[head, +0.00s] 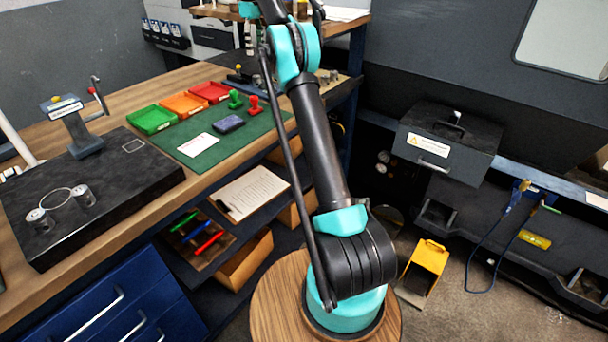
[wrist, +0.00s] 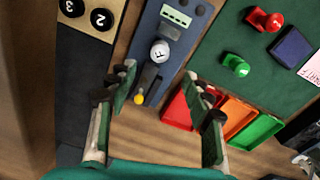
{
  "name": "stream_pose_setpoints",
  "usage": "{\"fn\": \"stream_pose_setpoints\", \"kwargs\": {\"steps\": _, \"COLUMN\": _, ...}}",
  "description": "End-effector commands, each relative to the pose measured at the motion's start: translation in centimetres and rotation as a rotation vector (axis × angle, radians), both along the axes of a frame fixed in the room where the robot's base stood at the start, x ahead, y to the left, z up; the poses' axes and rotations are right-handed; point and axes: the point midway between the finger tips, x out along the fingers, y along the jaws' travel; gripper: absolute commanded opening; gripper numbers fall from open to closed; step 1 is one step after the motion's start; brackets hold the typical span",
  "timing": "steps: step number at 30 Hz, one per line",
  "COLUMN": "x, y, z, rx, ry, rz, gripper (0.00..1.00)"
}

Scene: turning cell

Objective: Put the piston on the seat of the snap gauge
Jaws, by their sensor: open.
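In the wrist view a blue fixture (wrist: 180,65) carries a light grey round piece with a dark mark (wrist: 160,51) and a yellow knob (wrist: 139,99). I cannot tell whether this piece is a piston, or which device is the snap gauge. My gripper (wrist: 163,100) is open and empty, with the fixture's near end between its fingers.
Red (head: 211,92), orange (head: 184,104) and green (head: 151,119) trays border a green mat (head: 215,165) with stamps and a dark pad (head: 229,124). A board with numbered black knobs (wrist: 115,30) lies left of the fixture in the wrist view.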

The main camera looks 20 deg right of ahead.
Motion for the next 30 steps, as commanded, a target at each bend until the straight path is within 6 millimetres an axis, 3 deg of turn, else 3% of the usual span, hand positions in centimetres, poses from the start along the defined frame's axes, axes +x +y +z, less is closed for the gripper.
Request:
{"fn": "stream_pose_setpoints", "kwargs": {"steps": 8, "x": -5.0, "y": -1.0, "z": -0.7, "rx": 0.014, "ry": -0.068, "rz": -0.174, "gripper": 0.51}}
{"fn": "stream_pose_setpoints", "kwargs": {"steps": 14, "x": -11.1, "y": -1.7, "z": -3.0, "rx": 0.032, "ry": -0.115, "rz": -0.298, "gripper": 0.51}}
{"fn": "stream_pose_setpoints", "kwargs": {"steps": 20, "x": -18.9, "y": -2.3, "z": -6.5, "rx": 0.054, "ry": -0.162, "rz": -0.422, "gripper": 0.51}}
{"fn": "stream_pose_setpoints", "kwargs": {"steps": 30, "x": -34.7, "y": -3.1, "z": -14.9, "rx": 0.102, "ry": -0.236, "rz": -0.621, "gripper": 0.51}}
